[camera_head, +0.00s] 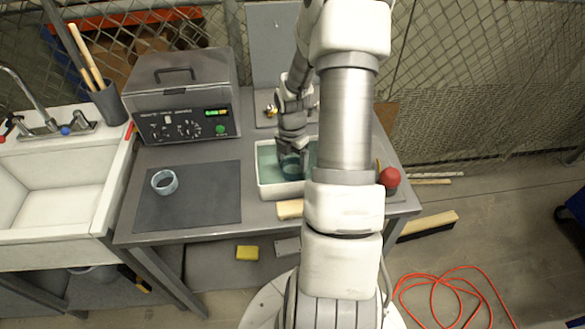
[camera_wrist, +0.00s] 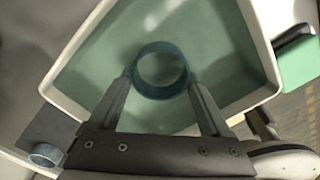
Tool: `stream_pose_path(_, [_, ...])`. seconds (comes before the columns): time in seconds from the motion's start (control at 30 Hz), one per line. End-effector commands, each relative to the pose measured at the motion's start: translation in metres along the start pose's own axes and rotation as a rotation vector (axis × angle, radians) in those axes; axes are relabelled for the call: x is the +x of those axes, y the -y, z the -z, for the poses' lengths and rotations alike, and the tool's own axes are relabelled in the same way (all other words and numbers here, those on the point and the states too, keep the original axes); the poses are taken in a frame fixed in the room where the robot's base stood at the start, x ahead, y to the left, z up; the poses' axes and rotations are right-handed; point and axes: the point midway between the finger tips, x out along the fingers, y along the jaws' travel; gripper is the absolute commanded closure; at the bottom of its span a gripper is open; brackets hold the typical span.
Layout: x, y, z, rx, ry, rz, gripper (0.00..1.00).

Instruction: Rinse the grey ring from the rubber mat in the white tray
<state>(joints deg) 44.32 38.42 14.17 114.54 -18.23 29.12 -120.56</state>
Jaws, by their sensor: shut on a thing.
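My gripper (camera_wrist: 160,82) is shut on a ring (camera_wrist: 161,94), with one fingertip at each side of it. The held ring looks blue-teal and sits in the green-tinted liquid of the white tray (camera_head: 284,191); whether it touches the tray floor I cannot tell. In the head view my gripper (camera_head: 291,153) reaches down into the tray and partly hides the ring. Another ring, pale grey-blue (camera_head: 166,190), lies on the dark rubber mat (camera_head: 205,205) left of the tray. It also shows at the lower left of the wrist view (camera_wrist: 46,158).
A grey machine (camera_head: 182,95) with a control panel stands behind the mat. A sink (camera_head: 60,185) is at the left. A red knob (camera_head: 389,177) is right of my arm, and a tan block (camera_head: 289,209) is before the tray. The mat's front is clear.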

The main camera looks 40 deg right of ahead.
Motion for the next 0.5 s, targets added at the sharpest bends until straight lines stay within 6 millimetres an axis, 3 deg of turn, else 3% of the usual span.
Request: stream_pose_path(0.5, [-0.0010, 0.0101, -0.0105, 0.000, 0.000, -0.001, 0.71])
